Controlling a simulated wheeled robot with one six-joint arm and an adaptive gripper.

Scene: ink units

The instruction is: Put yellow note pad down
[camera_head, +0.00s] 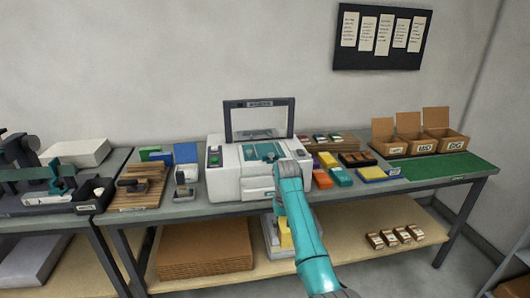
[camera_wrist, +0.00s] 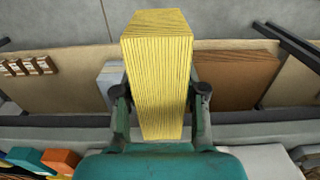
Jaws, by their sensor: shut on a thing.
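The yellow note pad (camera_wrist: 158,75) is a thick block with fine lined edges. In the wrist view it stands out between the two fingers of my gripper (camera_wrist: 160,92), which is shut on it. In the head view part of the yellow note pad (camera_head: 285,233) shows beside my teal arm, in front of the workbench and over the lower shelf area. My arm hides the rest of it and most of the gripper there. The wrist view shows the lower shelf (camera_wrist: 70,70) beyond the pad.
The lower shelf (camera_head: 345,232) holds a brown cardboard stack (camera_head: 205,247), a pale grey block (camera_head: 272,240) partly hidden by my arm, and several small boxes (camera_head: 395,236). A white machine (camera_head: 225,182) stands on the bench. A green mat (camera_head: 440,174) at right is clear.

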